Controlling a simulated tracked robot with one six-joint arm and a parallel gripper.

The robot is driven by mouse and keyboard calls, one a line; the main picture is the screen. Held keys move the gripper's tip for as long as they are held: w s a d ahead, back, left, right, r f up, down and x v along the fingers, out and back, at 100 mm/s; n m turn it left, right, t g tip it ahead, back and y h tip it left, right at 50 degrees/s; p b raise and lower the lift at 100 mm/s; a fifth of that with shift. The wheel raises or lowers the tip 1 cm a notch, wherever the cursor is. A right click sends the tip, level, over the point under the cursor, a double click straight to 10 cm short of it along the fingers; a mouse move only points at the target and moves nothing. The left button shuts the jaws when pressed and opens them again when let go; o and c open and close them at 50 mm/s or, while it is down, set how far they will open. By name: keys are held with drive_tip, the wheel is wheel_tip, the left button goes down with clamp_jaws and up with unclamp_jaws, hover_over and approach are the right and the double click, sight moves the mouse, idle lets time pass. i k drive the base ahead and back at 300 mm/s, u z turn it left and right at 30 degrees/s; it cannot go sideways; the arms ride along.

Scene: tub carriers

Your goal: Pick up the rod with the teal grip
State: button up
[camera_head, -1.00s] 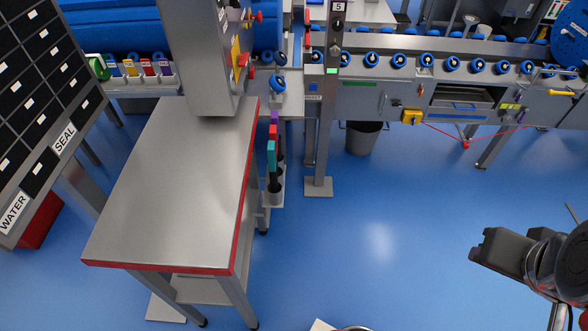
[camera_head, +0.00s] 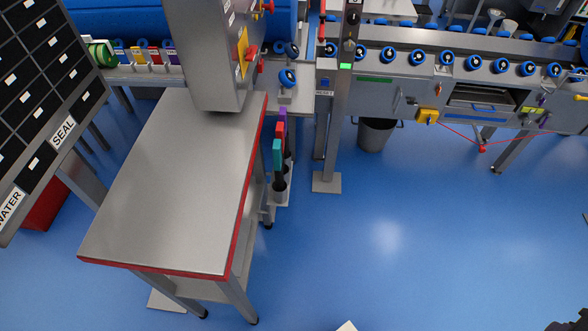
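The rod with the teal grip (camera_head: 277,155) stands upright in a holder at the right side of the steel table. Its teal grip is at the top, with a dark lower part below. It is the nearest of a row of rods; a rod with a red grip (camera_head: 280,129) and one with a purple grip (camera_head: 283,114) stand behind it. Only a dark bit of my arm shows in the bottom right corner, far from the rods. My gripper's fingers cannot be seen.
The steel table (camera_head: 175,190) with a red edge stands left of the rods. A grey post (camera_head: 334,130) on a square foot rises to their right. A grey bin (camera_head: 374,135) stands below the conveyor (camera_head: 440,75). The blue floor to the right is clear.

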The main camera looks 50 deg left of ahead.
sight(277, 153)
drive_tip(key=z, duration=0.05)
drive_tip(key=i, duration=1.85)
drive_tip(key=u, duration=3.25)
